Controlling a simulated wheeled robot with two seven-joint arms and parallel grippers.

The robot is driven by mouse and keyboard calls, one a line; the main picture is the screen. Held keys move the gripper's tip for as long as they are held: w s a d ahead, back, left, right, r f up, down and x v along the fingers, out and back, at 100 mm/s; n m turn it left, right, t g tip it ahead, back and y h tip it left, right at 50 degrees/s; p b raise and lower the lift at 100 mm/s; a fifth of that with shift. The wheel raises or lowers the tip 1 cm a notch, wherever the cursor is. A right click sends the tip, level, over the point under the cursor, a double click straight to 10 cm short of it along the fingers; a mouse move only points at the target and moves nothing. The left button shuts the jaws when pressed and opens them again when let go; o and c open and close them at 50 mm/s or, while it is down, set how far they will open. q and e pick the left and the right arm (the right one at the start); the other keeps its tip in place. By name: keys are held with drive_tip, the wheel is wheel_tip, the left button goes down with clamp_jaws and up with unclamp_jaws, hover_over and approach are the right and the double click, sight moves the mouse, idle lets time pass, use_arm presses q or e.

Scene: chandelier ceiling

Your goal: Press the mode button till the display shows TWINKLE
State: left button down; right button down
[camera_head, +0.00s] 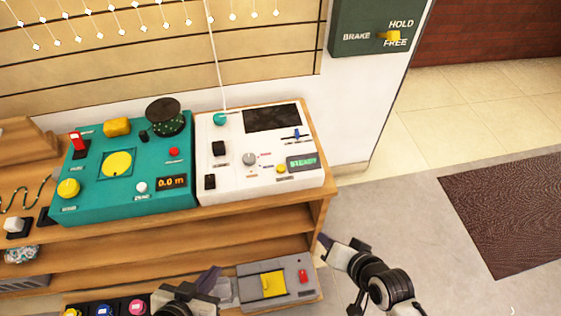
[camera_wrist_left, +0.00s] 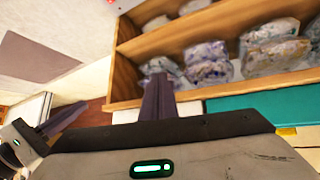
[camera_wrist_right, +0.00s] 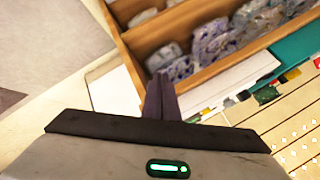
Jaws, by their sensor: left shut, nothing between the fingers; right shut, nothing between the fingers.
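The white control panel (camera_head: 235,135) sits on the wooden shelf top. Its small display (camera_head: 302,162) shows green text that looks like STEADY. A round yellow button (camera_head: 281,169) is just left of the display; its label is too small to read. My left gripper (camera_head: 212,278) is shut and empty, low in front of the shelves, well below the panel. It also shows in the left wrist view (camera_wrist_left: 157,95). My right gripper (camera_head: 325,241) is shut and empty beside the shelf's right end, below and right of the panel. It also shows in the right wrist view (camera_wrist_right: 160,97).
A teal panel (camera_head: 90,195) with knobs and a 0.0 m display stands left of the white one. A green brake box (camera_head: 365,40) hangs on the wall at right. Open floor (camera_head: 410,190) lies right of the shelves.

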drive_tip(key=w+a+r+m+g+y+p, duration=0.1)
drive_tip(key=w+a+r+m+p, duration=0.1)
drive_tip(key=w+a+r+m, duration=0.25)
drive_tip(key=w+a+r+m+y+p, duration=0.1)
drive_tip(key=w+a+r+m, duration=0.15)
drive_tip(key=w+r, duration=0.35)
wheel_tip(320, 180, up, 8)
drive_tip(key=m+g+y+p, duration=0.1)
drive_tip(key=m+p, duration=0.1)
drive_tip(key=m, duration=0.3)
hover_over(281, 168)
drive_tip(key=d, duration=0.1)
drive_tip(key=shift+s+r, duration=0.15)
drive_tip(key=shift+s, duration=0.1)
wheel_tip(281, 168, down, 7)
drive_tip(key=b, duration=0.7)
drive_tip(key=shift+r, duration=0.1)
drive_tip(key=shift+f, duration=1)
